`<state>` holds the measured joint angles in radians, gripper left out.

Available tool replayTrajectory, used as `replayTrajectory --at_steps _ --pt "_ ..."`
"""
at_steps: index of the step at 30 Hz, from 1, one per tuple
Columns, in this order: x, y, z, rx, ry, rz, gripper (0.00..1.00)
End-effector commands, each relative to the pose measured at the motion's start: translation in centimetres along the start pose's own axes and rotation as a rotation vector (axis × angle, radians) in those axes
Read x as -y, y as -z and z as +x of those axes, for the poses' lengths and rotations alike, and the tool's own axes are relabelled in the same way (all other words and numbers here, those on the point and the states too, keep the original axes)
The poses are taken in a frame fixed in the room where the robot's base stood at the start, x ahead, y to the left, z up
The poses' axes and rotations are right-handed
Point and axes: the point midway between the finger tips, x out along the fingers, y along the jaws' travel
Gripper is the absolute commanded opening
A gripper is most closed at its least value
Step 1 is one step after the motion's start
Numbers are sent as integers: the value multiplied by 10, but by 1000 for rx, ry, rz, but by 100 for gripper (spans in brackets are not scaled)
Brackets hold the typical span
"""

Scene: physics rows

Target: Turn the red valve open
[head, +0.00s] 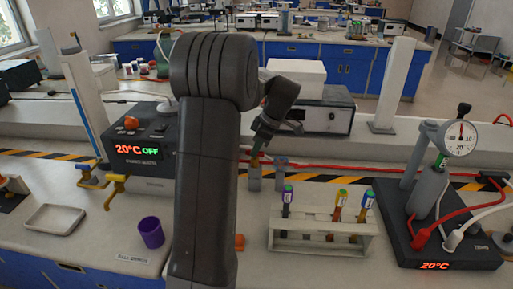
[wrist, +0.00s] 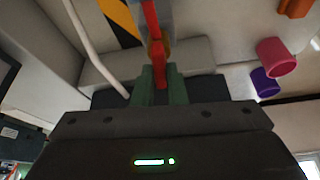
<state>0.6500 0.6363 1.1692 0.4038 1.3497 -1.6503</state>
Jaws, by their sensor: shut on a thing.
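My gripper (head: 257,155) reaches down at the back of the bench, just above a small grey post. In the wrist view its green fingers (wrist: 161,84) are shut on the red valve's handle (wrist: 158,70), a narrow red piece between the fingertips. A brownish fitting shows just beyond the tips, with more red running to the top edge. In the head view the arm and fingers hide most of the valve, so its turn angle cannot be told.
A rack of capped tubes (head: 322,238) stands in front of the gripper. A gauge stand (head: 459,139) is at right, with a red hose (head: 335,176) running along the back. A purple cup (head: 151,232) and white tray (head: 54,219) are at left. My arm hides the middle.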

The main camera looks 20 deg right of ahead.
Motion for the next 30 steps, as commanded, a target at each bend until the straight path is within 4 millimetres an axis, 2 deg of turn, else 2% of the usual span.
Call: replayTrajectory --at_steps 9,25,26,27,28,30 --pt "-1 0 -1 1 40 -102 0" --pt "-1 0 -1 2 47 -121 0" --pt "-1 0 -1 2 47 -121 18" --pt "-1 0 -1 1 47 -120 25" --pt "-1 0 -1 1 47 -120 31" --pt "-1 0 -1 1 47 -120 34"
